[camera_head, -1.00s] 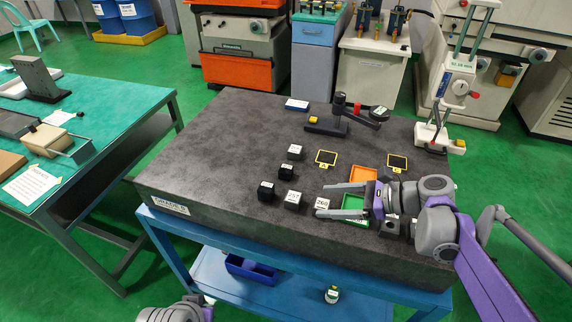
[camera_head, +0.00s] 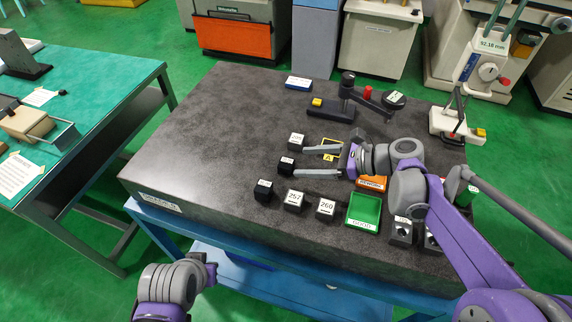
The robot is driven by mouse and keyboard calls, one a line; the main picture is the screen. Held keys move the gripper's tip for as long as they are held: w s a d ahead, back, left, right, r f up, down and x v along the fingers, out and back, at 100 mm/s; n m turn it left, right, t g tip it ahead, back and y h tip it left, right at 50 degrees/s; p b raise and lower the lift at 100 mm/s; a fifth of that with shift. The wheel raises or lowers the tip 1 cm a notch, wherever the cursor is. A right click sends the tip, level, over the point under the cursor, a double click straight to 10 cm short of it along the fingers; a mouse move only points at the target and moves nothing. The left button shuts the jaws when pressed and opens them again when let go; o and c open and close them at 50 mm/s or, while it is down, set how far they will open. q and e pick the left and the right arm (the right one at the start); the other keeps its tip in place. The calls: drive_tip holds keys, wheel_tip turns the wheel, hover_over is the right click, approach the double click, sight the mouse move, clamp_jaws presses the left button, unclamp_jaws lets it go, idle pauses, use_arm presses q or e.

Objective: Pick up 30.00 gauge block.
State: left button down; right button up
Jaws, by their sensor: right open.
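Several small dark blocks with white labels stand on the granite plate (camera_head: 215,130). I cannot read 30.00 on any of them. A small dark block (camera_head: 287,165) stands just left of my right gripper (camera_head: 303,161), with another small dark block (camera_head: 264,190) below it. Nearby are a block whose label looks like 200 (camera_head: 296,142), a block marked 257 (camera_head: 293,202) and one marked 260 (camera_head: 326,209). My right gripper is open and empty, fingers pointing left. My left arm's end (camera_head: 207,272) is low in front of the plate; its jaws are unclear.
A green tray (camera_head: 364,211) and an orange tray (camera_head: 372,183) lie near the right arm. A yellow-framed pad marked A (camera_head: 331,142) is partly covered by my gripper. A dark stand with an arm (camera_head: 333,110) is behind. The plate's left half is clear.

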sight(293, 164)
drive_tip(key=x, duration=0.4)
drive_tip(key=shift+s+a+f, duration=0.3)
drive_tip(key=shift+w+a+f, duration=0.15)
drive_tip(key=shift+a, duration=0.05)
clamp_jaws()
